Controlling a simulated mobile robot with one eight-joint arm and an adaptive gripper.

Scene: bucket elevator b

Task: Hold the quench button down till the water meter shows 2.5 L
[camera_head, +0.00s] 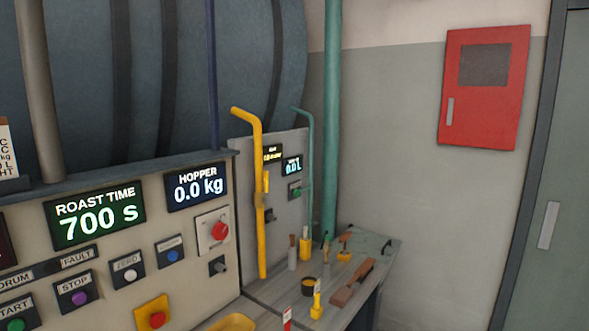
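The water meter is most likely the small display (292,166) on the far grey panel, beside the teal pipe; it seems to read 0.0 L, in small digits. Just below it is a small green button (295,190) on a dark plate, whose label is too small to read. I cannot tell for sure that this is the quench button. My gripper is not in view, and nothing is seen touching the button.
The near panel has a ROAST TIME display (95,213) at 700 s, a HOPPER display (195,187) at 0.0 kg and several buttons. A yellow pipe (257,170) stands before the far panel. A bench (356,252) holds brushes and small tools. A red cabinet (486,115) hangs right.

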